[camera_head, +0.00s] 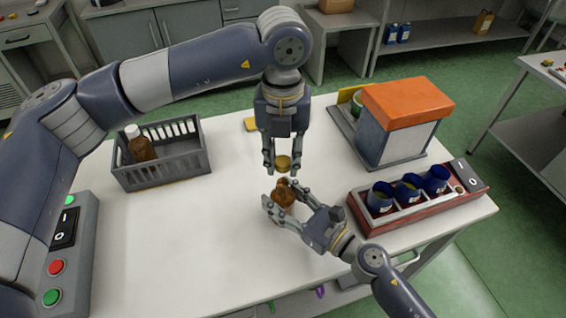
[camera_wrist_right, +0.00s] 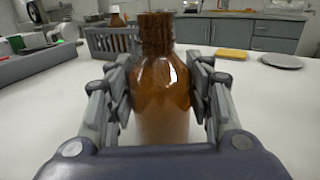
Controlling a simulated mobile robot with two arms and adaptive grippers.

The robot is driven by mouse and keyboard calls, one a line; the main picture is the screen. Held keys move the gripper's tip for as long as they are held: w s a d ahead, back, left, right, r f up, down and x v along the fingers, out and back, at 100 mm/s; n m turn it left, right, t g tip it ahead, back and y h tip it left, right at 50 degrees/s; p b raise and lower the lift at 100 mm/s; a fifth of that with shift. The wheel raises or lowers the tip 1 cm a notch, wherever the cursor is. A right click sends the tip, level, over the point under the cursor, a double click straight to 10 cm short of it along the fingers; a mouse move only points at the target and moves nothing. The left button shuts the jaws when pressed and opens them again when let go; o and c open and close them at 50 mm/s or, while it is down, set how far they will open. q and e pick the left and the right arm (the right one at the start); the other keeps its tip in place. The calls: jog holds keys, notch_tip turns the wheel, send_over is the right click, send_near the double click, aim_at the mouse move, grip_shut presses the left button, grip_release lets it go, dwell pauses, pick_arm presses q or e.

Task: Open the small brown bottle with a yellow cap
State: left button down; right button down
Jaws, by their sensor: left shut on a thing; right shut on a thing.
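The small brown bottle (camera_head: 285,193) stands upright near the middle of the white table. My right gripper (camera_head: 283,206) is shut around its body from the lower right. In the right wrist view the brown bottle (camera_wrist_right: 162,95) sits between both fingers, and its threaded neck is bare, with no cap on it. The yellow cap (camera_head: 283,162) is between the fingertips of my left gripper (camera_head: 282,166), which points down and is shut on it. The cap is just above the bottle's neck, apart from it.
A grey basket (camera_head: 165,172) holding a brown bottle with a white cap (camera_head: 139,145) stands at left. An orange-topped box (camera_head: 405,115) and a red-brown rack with blue cups (camera_head: 415,200) stand at right. A yellow item (camera_head: 251,124) lies behind my left gripper.

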jog(key=c, duration=0.7)
grip_release()
